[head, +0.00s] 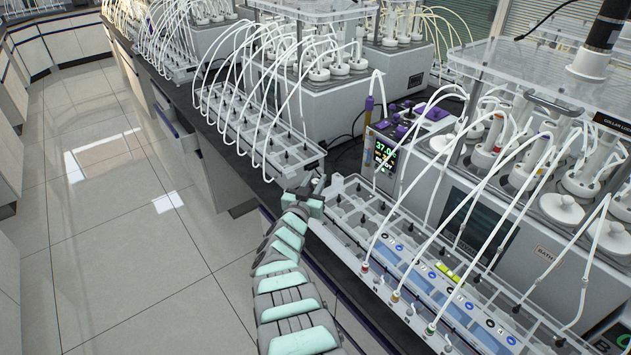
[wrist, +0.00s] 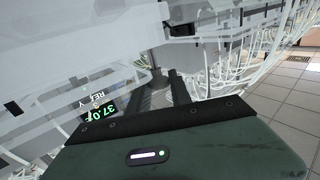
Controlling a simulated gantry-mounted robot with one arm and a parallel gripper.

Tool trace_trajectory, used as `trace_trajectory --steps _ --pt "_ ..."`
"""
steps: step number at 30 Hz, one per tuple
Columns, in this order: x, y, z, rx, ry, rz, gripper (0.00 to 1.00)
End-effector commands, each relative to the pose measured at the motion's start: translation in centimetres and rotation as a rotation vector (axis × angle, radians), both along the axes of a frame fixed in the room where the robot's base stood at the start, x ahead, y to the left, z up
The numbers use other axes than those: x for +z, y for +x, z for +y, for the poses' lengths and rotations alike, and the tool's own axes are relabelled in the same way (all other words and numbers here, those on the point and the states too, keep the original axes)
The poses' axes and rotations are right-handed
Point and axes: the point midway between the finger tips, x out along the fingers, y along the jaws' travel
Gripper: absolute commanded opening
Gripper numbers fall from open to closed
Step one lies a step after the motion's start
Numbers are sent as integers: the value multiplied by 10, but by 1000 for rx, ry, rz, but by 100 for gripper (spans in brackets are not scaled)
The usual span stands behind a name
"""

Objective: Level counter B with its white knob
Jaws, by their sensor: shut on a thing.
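Counter B is the long pale tray (head: 350,237) with a row of open cells, on the bench at right. A "B" label shows at the lower right. My gripper (head: 321,186) is at the tray's far left corner. In the wrist view its two dark fingers (wrist: 165,90) are closed around a small pale round part, the white knob (wrist: 160,99), mostly hidden between them. In the head view the fingers hide the knob. I cannot see a level bubble or tell the tray's tilt.
A second celled tray (head: 255,130) stands just behind my gripper. Thin white tubes arch from the bath (head: 545,220) to the counters. A display (head: 383,154) reads 37.0. The bench edge is close on the left, with open floor (head: 120,220) beyond.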

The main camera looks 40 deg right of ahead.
Motion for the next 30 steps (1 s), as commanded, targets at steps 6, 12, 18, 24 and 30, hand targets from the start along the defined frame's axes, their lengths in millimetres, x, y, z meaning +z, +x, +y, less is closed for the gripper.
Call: trace_trajectory --steps 6,12,18,24,30 --pt "5 0 -1 29 2 -1 0" --pt "4 0 0 109 4 -1 0" --pt "1 1 0 184 4 -5 0" --pt "1 1 1 226 2 -1 0" --pt "-1 0 1 233 0 1 0"
